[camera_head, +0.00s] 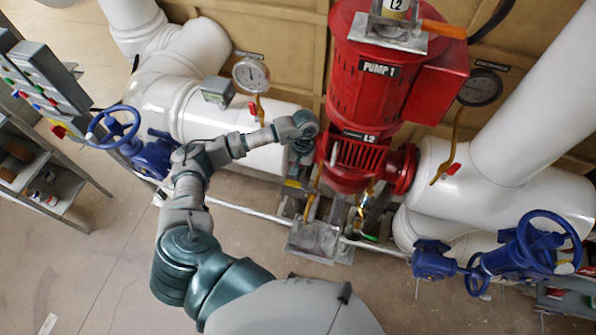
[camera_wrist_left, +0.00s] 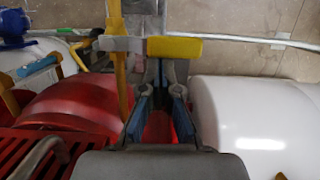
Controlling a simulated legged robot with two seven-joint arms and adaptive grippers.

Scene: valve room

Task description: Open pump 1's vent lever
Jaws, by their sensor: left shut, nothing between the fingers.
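Pump 1 (camera_head: 376,75) is the red pump with a black "PUMP 1" label, at the upper middle of the head view. My left gripper (camera_head: 294,180) is low beside the pump's left side, pointing down, partly hidden by my wrist. In the left wrist view my left gripper (camera_wrist_left: 165,68) is shut and empty. A lever with a yellow grip (camera_wrist_left: 175,48) lies crosswise just beyond the fingertips; I cannot tell whether they touch. Its grey end meets a yellow upright pipe (camera_wrist_left: 118,75). No label shows on this lever. My right gripper is not in view.
An orange-handled lever (camera_head: 443,28) sits on top of the pump. White pipes (camera_head: 229,120) flank it, with a gauge (camera_head: 251,75) at left and another gauge (camera_head: 480,88) at right. Blue valve wheels (camera_head: 549,242) stand lower right and left.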

